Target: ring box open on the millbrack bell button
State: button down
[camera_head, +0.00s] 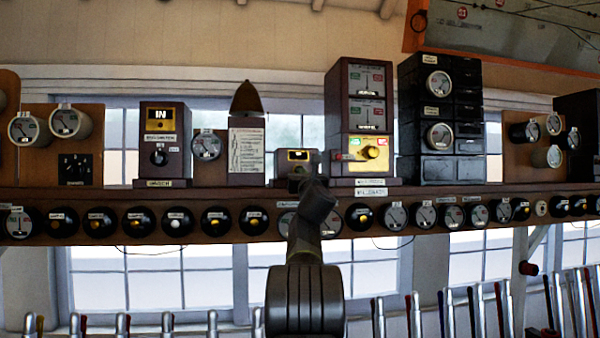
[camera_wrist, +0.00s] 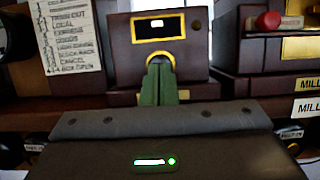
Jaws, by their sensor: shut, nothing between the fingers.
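A small dark brown box (camera_head: 312,158) with a gold-framed window stands on the shelf in the head view, partly behind my gripper (camera_head: 305,182). The wrist view shows this box (camera_wrist: 122,64) close up. A round brass-rimmed button (camera_wrist: 160,54) is low on its front, mostly hidden by my green fingers. My gripper (camera_wrist: 159,68) is shut and empty, its tips in front of the button. I cannot tell whether they touch it. Labels starting "MILL" (camera_wrist: 309,107) show at the right of the wrist view, under the taller instrument beside the box.
A code card (camera_wrist: 72,38) whose last line reads "BOX OPEN" stands left of the box. The tall instrument (camera_head: 344,110) with a red knob (camera_wrist: 268,21) stands close on the right. Round plungers and dials (camera_head: 358,216) line the shelf front; levers (camera_head: 480,310) stand below.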

jog(key=shift+w, duration=0.2)
jog(key=shift+s, duration=0.2)
dwell(0.8)
jog(key=shift+w, duration=0.1)
dwell(1.2)
jog(key=shift+r, duration=0.1)
